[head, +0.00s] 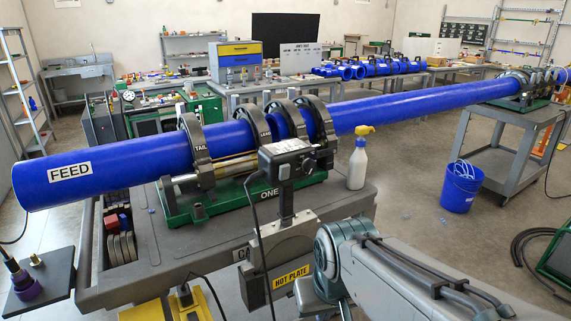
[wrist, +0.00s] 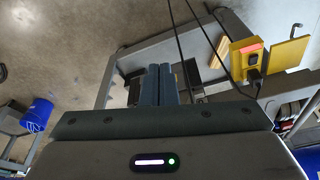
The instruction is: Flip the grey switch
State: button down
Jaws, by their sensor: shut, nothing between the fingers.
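I cannot make out a grey switch for certain in either view. A yellow box (wrist: 243,57) with an orange-red patch on top and a small dark part (wrist: 254,75) on its side sits right of my gripper in the wrist view. The box also shows at the bottom of the head view (head: 203,309), with a dark grey part (head: 186,297) on it. I cannot tell whether either part is a switch. My gripper (wrist: 159,69) is shut and empty, its two fingers together, apart from the box. In the head view my arm hides the gripper.
A blue pipe (head: 400,106) labelled FEED runs through black clamps on the cart (head: 150,292). A HOT PLATE unit (head: 288,240) stands at its front, with cables hanging nearby. A spray bottle (head: 357,165) stands on the cart. A blue bucket (head: 461,187) is on the right.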

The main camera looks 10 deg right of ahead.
jog(key=w+d+r+m+t+y+b, duration=0.1)
jog(key=w+d+r+m+t+b, duration=0.1)
jog(key=w+r+m, duration=0.5)
jog(key=w+d+r+m+t+y+b, duration=0.2)
jog(key=w+r+m+t, duration=0.3)
jog(key=r, duration=0.7)
jog(key=w+m+b, duration=0.1)
jog(key=w+m, duration=0.1)
jog(key=w, duration=0.1)
jog(key=shift+w, duration=0.35)
jog(key=shift+d, duration=0.1)
send_near(285, 174)
notch_tip(285, 174, down, 4)
jog(key=w, duration=0.3)
jog(key=shift+w+a+r, duration=0.25)
jog(key=shift+w+a, duration=0.35)
jog(key=shift+w, duration=0.05)
